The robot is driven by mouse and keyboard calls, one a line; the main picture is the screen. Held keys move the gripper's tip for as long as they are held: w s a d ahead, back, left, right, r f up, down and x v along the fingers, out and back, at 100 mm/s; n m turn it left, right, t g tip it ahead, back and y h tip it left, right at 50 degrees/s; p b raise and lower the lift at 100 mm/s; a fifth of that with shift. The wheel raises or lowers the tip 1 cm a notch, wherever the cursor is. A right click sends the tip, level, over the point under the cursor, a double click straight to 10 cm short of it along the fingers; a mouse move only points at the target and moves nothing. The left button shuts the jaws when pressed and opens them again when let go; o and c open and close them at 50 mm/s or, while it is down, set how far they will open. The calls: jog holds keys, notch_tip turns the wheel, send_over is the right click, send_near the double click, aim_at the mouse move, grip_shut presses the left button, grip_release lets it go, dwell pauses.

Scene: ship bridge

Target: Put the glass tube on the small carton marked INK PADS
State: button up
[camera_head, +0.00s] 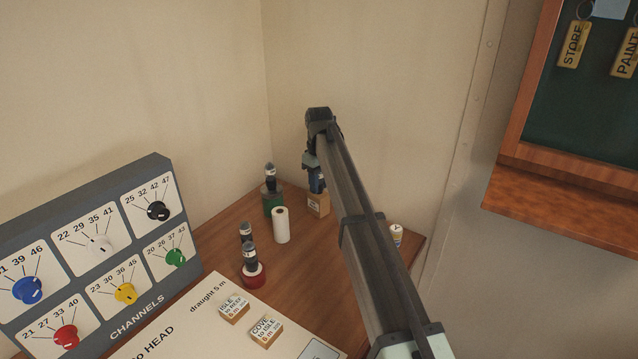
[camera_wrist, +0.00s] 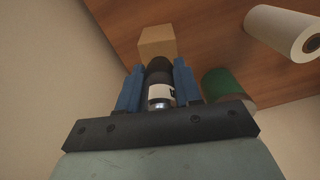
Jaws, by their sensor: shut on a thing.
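My gripper (camera_head: 316,184) is at the back corner of the wooden desk, fingers pointing down. In the wrist view its blue fingers (camera_wrist: 159,85) are shut on a dark tube (camera_wrist: 158,77) with a white label and a shiny, glassy end; I take it for the glass tube. In the head view the fingers mostly hide it. A small tan carton (camera_head: 318,204) stands directly below the fingertips; it also shows beyond the tube in the wrist view (camera_wrist: 157,42). Its lettering is too small to read. I cannot tell whether the tube touches the carton.
Left of the carton are a white roll (camera_head: 281,226) and a green can (camera_head: 273,204) with a dark-capped thing on top. Similar dark things stand nearer, one on a red roll (camera_head: 254,275). A white container (camera_head: 396,234) is on the right. Walls close the corner behind.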

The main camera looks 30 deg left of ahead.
jog(key=shift+f, duration=0.15)
jog(key=o, duration=1)
notch_tip(320, 180, up, 12)
jog(key=shift+r, duration=0.1)
dwell(0.3)
